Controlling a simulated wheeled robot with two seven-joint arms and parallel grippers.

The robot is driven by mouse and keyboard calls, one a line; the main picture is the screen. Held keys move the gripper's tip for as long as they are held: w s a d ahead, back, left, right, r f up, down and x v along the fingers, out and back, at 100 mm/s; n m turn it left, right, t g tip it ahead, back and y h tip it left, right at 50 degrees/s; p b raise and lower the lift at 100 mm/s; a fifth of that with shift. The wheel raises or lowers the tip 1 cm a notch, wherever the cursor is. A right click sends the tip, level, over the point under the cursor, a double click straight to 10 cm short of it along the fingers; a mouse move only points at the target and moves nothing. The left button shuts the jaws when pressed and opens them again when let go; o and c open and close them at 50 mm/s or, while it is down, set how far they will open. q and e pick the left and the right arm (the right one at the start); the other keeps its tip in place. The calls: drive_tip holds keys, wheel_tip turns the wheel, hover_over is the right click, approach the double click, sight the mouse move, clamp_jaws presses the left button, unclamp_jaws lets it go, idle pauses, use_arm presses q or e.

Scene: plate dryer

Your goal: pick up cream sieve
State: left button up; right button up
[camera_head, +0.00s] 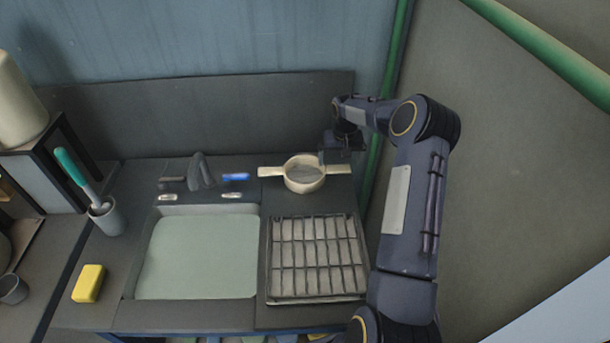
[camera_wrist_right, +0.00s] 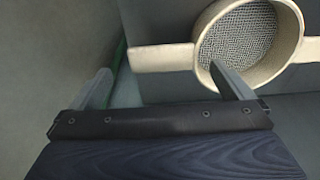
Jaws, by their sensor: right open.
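The cream sieve (camera_head: 304,174) is a round bowl with a grey mesh and a flat handle on each side. It rests on the counter behind the dish rack. In the right wrist view the sieve (camera_wrist_right: 205,45) is at the upper right, with one handle reaching left across the space ahead of my fingers. My right gripper (camera_head: 336,156) is at the sieve's right-hand handle and partly hides it. In the wrist view the right gripper (camera_wrist_right: 166,80) is open and empty; one finger overlaps the bowl's rim in the picture. Contact cannot be told. My left gripper is not in view.
A wire dish rack (camera_head: 318,258) lies in front of the sieve. The sink (camera_head: 195,255) and its faucet (camera_head: 203,172) are to the left, with a blue-handled item (camera_head: 236,177) near the sieve. A wall (camera_head: 200,115) stands behind; a green pipe (camera_head: 378,165) is close to my right arm.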

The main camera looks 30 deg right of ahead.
sight(337, 168)
drive_tip(key=f, duration=0.2)
drive_tip(key=f+b, duration=0.1)
drive_tip(key=f, duration=0.1)
drive_tip(key=shift+w, duration=0.4)
drive_tip(key=shift+r, duration=0.1)
drive_tip(key=shift+c, duration=0.4)
drive_tip(key=c, duration=0.8)
drive_tip(key=shift+r, duration=0.15)
